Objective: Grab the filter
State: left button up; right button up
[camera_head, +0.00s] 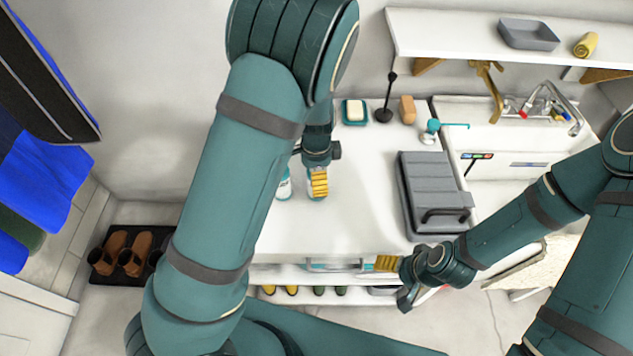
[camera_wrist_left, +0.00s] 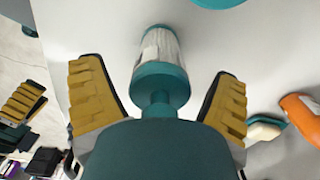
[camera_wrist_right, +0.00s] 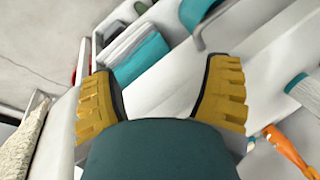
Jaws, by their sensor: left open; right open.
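The filter, a white pleated cylinder with teal end caps, shows in the left wrist view (camera_wrist_left: 160,62) on the white counter. It lies between the spread fingers of my left gripper (camera_wrist_left: 157,75), with a gap on both sides. In the head view my left gripper (camera_head: 318,182) points down over the counter and largely hides what is below it. My right gripper (camera_head: 386,263) is at the counter's front edge, by the lower shelf. In the right wrist view its fingers (camera_wrist_right: 162,70) are apart with nothing gripped between them.
A teal-and-white item (camera_head: 284,186) stands just left of my left gripper. A grey case (camera_head: 432,185) lies on the counter's right, before the sink (camera_head: 500,150). The middle counter is clear.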

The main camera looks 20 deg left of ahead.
pick_arm(q)
jog(key=c, duration=1.4)
jog(key=shift+r, duration=0.1)
